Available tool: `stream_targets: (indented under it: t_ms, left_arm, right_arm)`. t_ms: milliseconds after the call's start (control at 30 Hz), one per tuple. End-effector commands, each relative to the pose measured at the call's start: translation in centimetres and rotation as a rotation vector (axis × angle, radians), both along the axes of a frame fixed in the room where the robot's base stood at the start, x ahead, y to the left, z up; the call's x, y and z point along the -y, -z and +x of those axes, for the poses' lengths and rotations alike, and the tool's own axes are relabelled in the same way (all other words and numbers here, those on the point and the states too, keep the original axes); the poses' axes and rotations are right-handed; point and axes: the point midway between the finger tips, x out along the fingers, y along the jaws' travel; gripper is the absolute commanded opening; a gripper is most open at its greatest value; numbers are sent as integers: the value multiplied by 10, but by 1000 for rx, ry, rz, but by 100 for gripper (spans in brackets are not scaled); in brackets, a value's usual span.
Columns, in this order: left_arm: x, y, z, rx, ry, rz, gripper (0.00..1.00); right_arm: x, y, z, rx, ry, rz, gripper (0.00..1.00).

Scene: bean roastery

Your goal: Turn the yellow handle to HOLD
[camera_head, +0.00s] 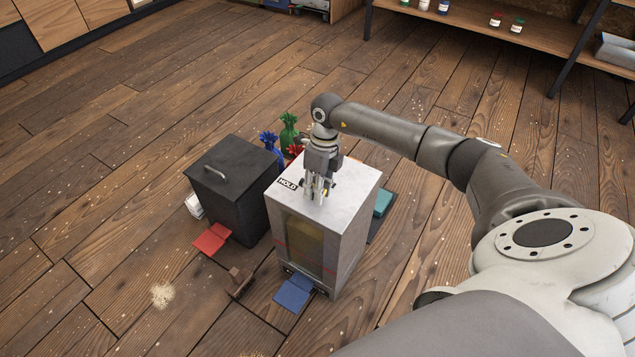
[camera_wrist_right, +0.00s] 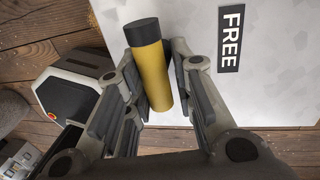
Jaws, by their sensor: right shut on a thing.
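The yellow handle (camera_wrist_right: 154,78) has a dark end cap and shows in the right wrist view between my right gripper's fingers. My right gripper (camera_head: 316,196) is shut on it, above the top of the grey metal box (camera_head: 352,187). In the head view the gripper hides most of the handle. The FREE label (camera_wrist_right: 231,38) is on the same top in the right wrist view, to the right of the handle. My left gripper is not in view.
A black lidded bin (camera_head: 233,182) stands close left of the box. Red (camera_head: 212,238) and blue (camera_head: 294,291) flaps lie in front. A shelf (camera_head: 480,28) stands far back. Open floor lies at left.

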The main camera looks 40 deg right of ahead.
Motion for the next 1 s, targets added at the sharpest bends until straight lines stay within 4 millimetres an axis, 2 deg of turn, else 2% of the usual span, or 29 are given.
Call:
stream_targets:
  t_ms: [33,333,367,467,800,867,1000]
  left_arm:
    - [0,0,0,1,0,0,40]
    - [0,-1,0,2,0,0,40]
    - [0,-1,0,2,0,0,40]
    - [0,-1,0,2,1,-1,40]
    - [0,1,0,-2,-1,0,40]
    - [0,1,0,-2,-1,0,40]
    - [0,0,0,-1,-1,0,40]
  right_arm:
    - [-7,-1,0,2,-13,15,0]
    - [-7,-1,0,1,-13,15,0]
    - [-7,-1,0,0,-13,15,27]
    - [-7,-1,0,0,-12,14,40]
    - [-2,-3,0,-2,-6,7,41]
    - [-1,-7,1,0,-5,7,41]
    - [3,-30,3,3,-4,6,41]
